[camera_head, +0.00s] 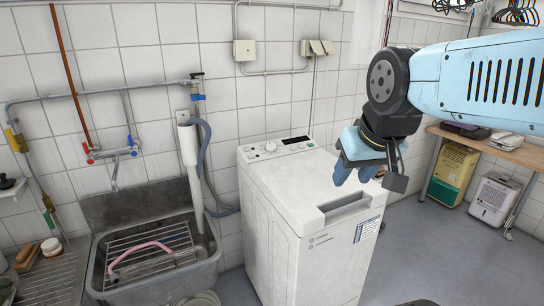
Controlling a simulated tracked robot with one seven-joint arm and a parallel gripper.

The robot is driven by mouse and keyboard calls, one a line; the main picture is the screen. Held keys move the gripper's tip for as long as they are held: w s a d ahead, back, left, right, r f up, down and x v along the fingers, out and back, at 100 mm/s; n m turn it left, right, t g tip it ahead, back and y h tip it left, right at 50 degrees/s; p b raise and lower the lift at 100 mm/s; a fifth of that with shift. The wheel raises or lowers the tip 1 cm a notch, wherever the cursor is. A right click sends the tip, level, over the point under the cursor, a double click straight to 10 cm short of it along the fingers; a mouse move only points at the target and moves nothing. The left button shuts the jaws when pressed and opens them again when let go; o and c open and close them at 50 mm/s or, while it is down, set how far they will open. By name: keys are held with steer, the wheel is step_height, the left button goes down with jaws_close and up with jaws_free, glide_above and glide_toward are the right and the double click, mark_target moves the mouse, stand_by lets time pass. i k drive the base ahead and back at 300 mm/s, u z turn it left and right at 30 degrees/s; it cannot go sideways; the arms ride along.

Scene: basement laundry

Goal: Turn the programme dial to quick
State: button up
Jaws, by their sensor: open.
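A white top-loading washing machine (285,205) stands against the tiled wall in the middle of the view. A small round pale dial (270,147) sits on its control panel at the back left of the top. The panel also has a dark strip (296,140). The dial's markings are too small to read, so I cannot tell its setting. My gripper (368,178) is open and empty. It hangs over the right side of the machine's lid, to the right of and apart from the dial.
A steel sink (160,275) with a rack and a pink tube is on the left. A grey hose (205,165) and white pipe run between sink and machine. A wooden table (510,152) is at the right, with boxes (450,172) below.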

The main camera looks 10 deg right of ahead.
mark_target(271, 147)
steer(key=z, duration=1.25)
steer(key=i, duration=0.35)
steer(key=u, duration=1.45)
steer(key=i, duration=0.5)
steer(key=z, duration=0.05)
